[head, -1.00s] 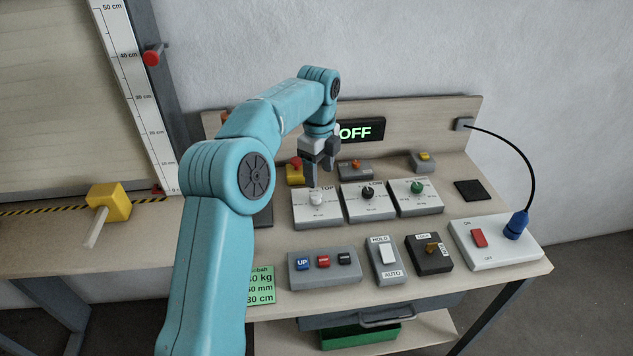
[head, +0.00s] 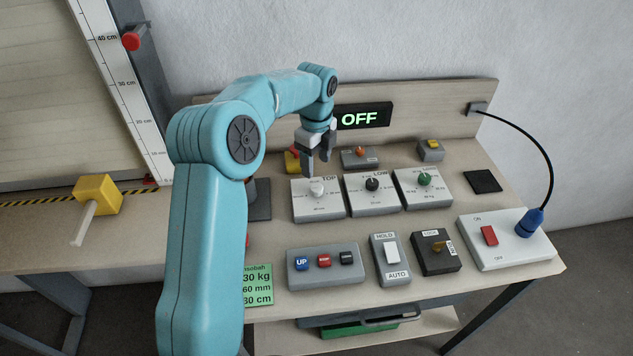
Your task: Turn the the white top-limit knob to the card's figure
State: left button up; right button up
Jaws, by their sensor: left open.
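The white top-limit knob (head: 317,187) sits on a grey box marked TOP (head: 320,211), left of the LOW and green-knob boxes. My left gripper (head: 317,170) is open, fingers pointing down just above and behind the white knob. I cannot tell whether a finger touches it. The green card (head: 258,286) lies at the table's front left, partly hidden by my left arm. Its visible lines read 30 kg, 60 mm and 30 cm, with a name above cut off. My right gripper is not in view.
The LOW box with a black knob (head: 372,184) and the box with a green knob (head: 424,179) stand close on the right. A display (head: 362,118) reads OFF. In front are the UP button box (head: 326,266), a HOLD/AUTO switch (head: 391,253) and a white ON/OFF box (head: 511,243).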

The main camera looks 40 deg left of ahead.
aim_at(317, 187)
pick_arm(q)
notch_tip(317, 187, down, 9)
jog(key=shift+r+p, duration=0.2)
jog(key=shift+p, duration=0.3)
jog(key=shift+d, duration=0.1)
jog(key=c, duration=1)
